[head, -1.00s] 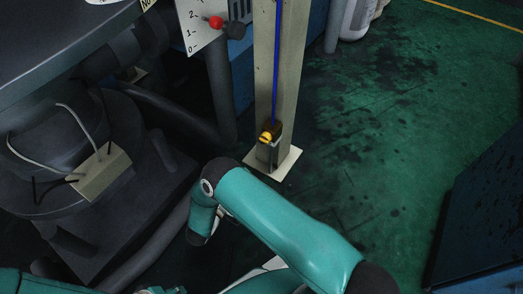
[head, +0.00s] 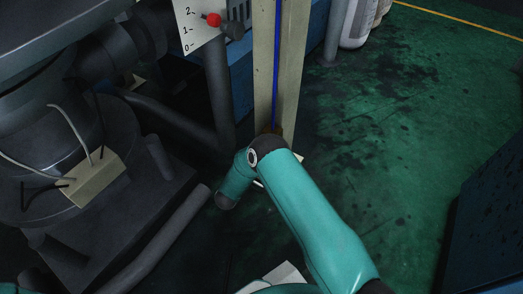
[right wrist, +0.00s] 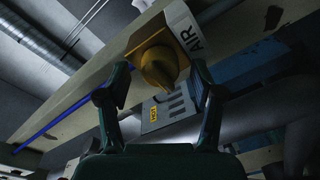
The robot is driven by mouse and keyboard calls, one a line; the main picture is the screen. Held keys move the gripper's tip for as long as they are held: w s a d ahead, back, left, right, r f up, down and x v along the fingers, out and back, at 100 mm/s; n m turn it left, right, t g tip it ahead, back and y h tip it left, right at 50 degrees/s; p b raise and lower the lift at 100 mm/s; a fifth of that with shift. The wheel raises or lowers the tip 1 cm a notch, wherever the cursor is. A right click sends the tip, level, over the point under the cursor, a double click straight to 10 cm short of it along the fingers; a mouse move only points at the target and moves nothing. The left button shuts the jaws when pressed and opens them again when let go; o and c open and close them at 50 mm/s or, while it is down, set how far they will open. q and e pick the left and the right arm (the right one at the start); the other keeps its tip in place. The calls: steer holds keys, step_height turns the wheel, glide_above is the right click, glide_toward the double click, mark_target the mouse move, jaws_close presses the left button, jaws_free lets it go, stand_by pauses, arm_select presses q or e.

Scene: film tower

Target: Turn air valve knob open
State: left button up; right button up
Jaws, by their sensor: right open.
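The yellow air valve knob (right wrist: 158,66) is in the upper middle of the right wrist view, mounted on a beige post beside a white label reading AIR (right wrist: 188,28). My right gripper (right wrist: 162,82) is open and empty, its two fingers on either side of the knob in the picture. I cannot tell how much depth lies between fingertips and knob. In the head view the knob is hidden behind my right arm, which reaches the foot of the beige post (head: 290,70). The right gripper is also hidden there. My left gripper is not in view.
A blue line (head: 277,60) runs up the post. Left of it stand dark machinery with thick pipes (head: 185,235) and a scale plate with a red ball (head: 214,19). A dark blue cabinet (head: 490,215) stands at the right. The green floor (head: 390,130) between is clear.

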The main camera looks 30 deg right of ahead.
steer(key=shift+w+d, duration=0.15)
steer(key=shift+d, duration=0.2)
